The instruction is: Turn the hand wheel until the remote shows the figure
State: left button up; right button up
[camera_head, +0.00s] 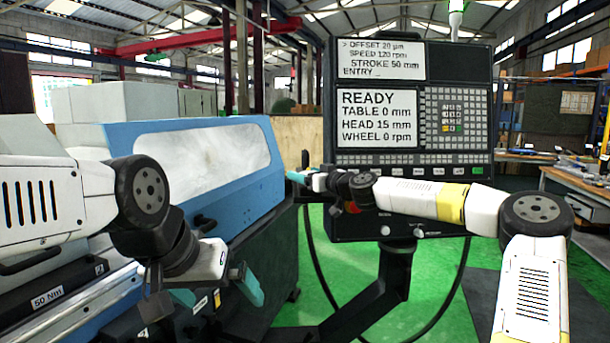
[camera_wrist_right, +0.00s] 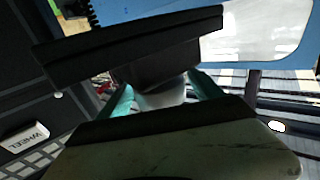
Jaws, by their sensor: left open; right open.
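I cannot make out a hand wheel or a separate remote in the head view. The control panel (camera_head: 408,190) stands upright there. Its upper screen (camera_head: 383,61) reads OFFSET 20 µm, SPEED 120 rpm, STROKE 50 mm, ENTRY. Its lower screen (camera_head: 377,118) reads READY, TABLE 0 mm, HEAD 15 mm, WHEEL 0 rpm. My right gripper (camera_head: 305,178) is open at the panel's lower left edge and points left. In the right wrist view, its teal fingers (camera_wrist_right: 162,95) stand apart, partly hidden by dark parts. My left gripper (camera_head: 216,290) is open over the machine's front at the lower left.
The blue grinder cover (camera_head: 265,150) with a pale window stands at the left. A 50 Nm label (camera_head: 47,297) is on the machine front. A WHEEL label (camera_wrist_right: 27,137) shows in the right wrist view. Green floor lies below the panel; a workbench (camera_head: 575,180) stands at the right.

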jog(key=shift+w+a, duration=0.2)
jog(key=shift+w, duration=0.1)
jog(key=c, duration=1.4)
jog(key=shift+o, duration=0.2)
jog(key=shift+t+h, duration=0.3)
